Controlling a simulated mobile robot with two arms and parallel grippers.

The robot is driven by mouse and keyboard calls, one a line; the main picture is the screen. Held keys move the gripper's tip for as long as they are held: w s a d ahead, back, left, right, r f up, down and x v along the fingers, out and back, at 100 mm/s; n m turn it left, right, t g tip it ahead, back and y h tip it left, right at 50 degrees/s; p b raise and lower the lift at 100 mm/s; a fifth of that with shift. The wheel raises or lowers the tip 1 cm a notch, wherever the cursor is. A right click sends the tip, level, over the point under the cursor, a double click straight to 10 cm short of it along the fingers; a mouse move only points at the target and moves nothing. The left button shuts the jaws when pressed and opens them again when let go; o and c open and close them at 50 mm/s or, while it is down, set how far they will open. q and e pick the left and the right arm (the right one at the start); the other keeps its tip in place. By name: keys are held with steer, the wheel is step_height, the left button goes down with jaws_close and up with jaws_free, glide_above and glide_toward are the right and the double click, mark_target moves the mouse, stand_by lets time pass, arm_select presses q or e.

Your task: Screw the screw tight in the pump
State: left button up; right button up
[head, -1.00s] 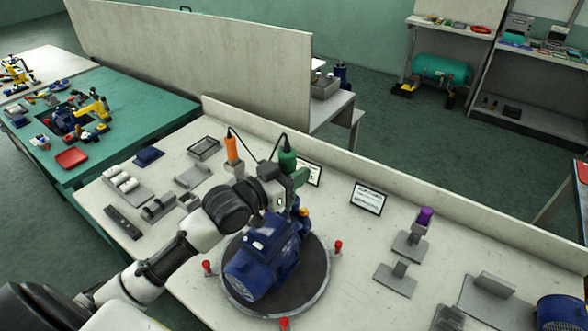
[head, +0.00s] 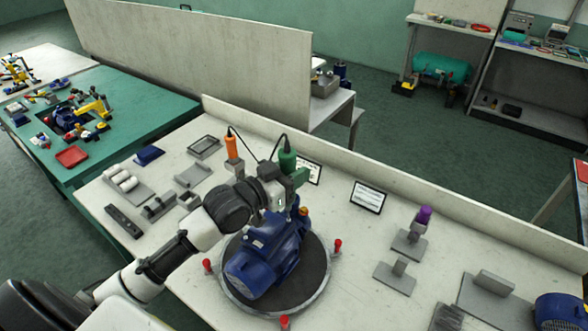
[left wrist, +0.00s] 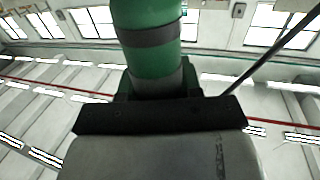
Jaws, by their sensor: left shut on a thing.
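The blue pump (head: 262,255) lies on a dark round turntable (head: 317,282) on the bench. My left gripper (head: 290,181) is above the pump's far end and is shut on a green electric screwdriver (head: 287,159), held about upright with a black cable at its top. In the left wrist view the green screwdriver body (left wrist: 150,35) rises behind the dark gripper edge (left wrist: 160,114). The screwdriver's tip and the screw are hidden behind my gripper and the pump, so I cannot tell whether they touch. My right gripper is not in view.
Red knobs (head: 338,245) ring the turntable. A purple-topped part (head: 424,215) stands on a grey holder at the right. A framed card (head: 368,197) leans near the bench's back edge. Grey fixtures stand on both sides.

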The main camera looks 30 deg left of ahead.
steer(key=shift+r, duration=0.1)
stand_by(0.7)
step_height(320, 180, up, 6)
steer(key=p, duration=0.6)
stand_by(0.5)
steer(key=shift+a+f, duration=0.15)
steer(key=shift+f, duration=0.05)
